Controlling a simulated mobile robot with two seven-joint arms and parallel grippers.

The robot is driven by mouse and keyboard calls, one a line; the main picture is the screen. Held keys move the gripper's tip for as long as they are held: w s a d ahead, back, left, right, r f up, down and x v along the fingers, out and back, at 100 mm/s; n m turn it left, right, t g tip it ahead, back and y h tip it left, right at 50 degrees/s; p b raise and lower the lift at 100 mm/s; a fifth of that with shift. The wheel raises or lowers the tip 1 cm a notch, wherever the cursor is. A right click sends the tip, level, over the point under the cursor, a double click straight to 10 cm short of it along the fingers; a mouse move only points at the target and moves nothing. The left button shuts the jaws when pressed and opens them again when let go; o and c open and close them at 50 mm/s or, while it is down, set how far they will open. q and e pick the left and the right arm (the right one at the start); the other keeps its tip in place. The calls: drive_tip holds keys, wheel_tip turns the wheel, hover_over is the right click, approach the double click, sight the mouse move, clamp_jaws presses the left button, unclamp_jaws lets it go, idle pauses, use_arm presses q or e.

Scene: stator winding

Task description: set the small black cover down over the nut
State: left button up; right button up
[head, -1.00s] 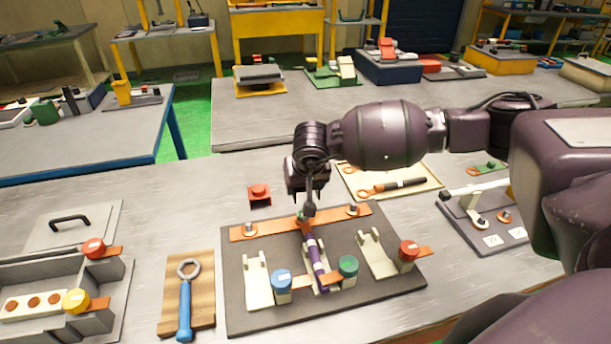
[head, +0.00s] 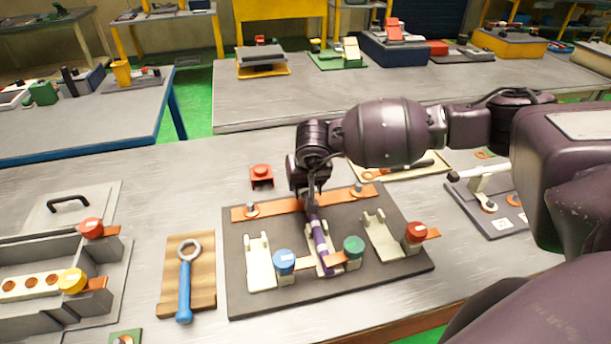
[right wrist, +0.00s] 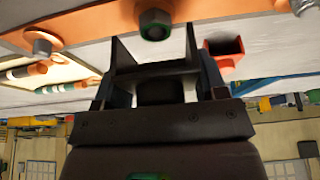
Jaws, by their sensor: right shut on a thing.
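My right gripper (head: 313,203) reaches down over the middle of the orange strip (head: 275,209) at the back of the dark board. In the head view the gripper hides nut and cover. My left gripper is not in view.
A red block (head: 261,177) stands just behind the board (head: 240,297). A bolt (head: 250,210) sits on the strip's left, another (head: 358,190) on its right.

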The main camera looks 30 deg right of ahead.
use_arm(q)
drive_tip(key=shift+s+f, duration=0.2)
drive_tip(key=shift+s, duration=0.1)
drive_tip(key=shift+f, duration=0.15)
use_arm(e)
drive_tip(key=shift+f, duration=0.1)
use_arm(q)
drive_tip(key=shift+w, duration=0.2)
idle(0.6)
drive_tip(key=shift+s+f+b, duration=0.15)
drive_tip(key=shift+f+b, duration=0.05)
drive_tip(key=shift+b, duration=0.1)
use_arm(e)
drive_tip(key=shift+f, duration=0.1)
drive_tip(key=shift+f, duration=0.2)
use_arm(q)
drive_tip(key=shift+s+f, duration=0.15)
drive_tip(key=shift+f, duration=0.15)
use_arm(e)
drive_tip(key=shift+f, duration=0.1)
use_arm(q)
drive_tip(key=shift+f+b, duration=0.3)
drive_tip(key=shift+b, duration=0.15)
use_arm(e)
drive_tip(key=shift+f, duration=0.4)
